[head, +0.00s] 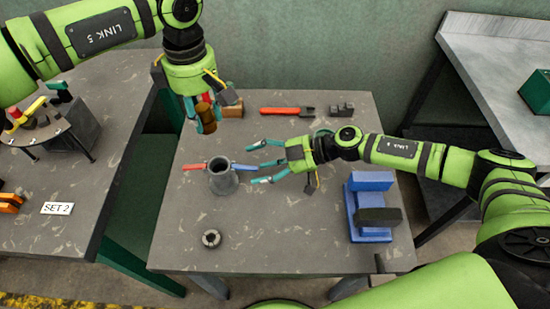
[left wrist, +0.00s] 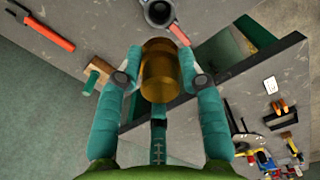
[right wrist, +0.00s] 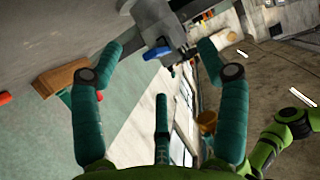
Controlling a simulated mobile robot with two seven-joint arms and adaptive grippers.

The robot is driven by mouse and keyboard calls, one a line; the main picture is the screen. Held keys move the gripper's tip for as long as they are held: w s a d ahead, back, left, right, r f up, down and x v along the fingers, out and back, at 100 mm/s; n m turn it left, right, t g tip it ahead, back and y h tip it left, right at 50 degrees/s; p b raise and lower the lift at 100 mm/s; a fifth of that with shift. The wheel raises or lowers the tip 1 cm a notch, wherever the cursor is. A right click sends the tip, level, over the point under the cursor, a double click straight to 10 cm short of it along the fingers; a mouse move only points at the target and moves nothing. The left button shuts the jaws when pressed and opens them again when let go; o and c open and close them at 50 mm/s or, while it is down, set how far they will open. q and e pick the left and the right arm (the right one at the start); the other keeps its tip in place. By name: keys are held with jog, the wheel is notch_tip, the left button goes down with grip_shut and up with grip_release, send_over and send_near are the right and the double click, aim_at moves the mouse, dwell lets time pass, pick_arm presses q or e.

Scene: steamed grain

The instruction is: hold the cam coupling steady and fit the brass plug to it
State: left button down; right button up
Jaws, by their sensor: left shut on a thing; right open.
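The cam coupling (head: 222,180) is a grey upright cup with an open top, standing on the table. A red lever sticks out to its left and a blue lever to its right; part of it shows in the left wrist view (left wrist: 158,13). My left gripper (head: 207,124) is shut on the brass plug (left wrist: 160,72), above and behind the coupling, apart from it. My right gripper (head: 257,163) is open to the right of the coupling, its fingers on either side of the blue lever (head: 243,167). I cannot tell whether they touch it.
A grey ring (head: 211,239) lies at the front. A blue block stack (head: 371,182) with a dark piece stands at the right. A red-handled tool (head: 282,110), a small grey part (head: 341,110) and a wooden block (head: 233,108) lie at the back. The front middle is clear.

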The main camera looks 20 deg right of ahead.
aim_at(242, 168)
jog(key=x, duration=0.7)
jog(key=shift+w+a+f, duration=0.1)
jog(key=shift+w+a, duration=0.05)
jog(key=shift+a, duration=0.2)
jog(key=c, duration=1.3)
jog(key=shift+s, duration=0.2)
grip_shut()
jog(key=o, duration=1.2)
grip_release()
jog(key=shift+f, duration=0.1)
jog(key=shift+o, duration=0.4)
jog(key=shift+w, duration=0.1)
jog(key=shift+d, duration=0.1)
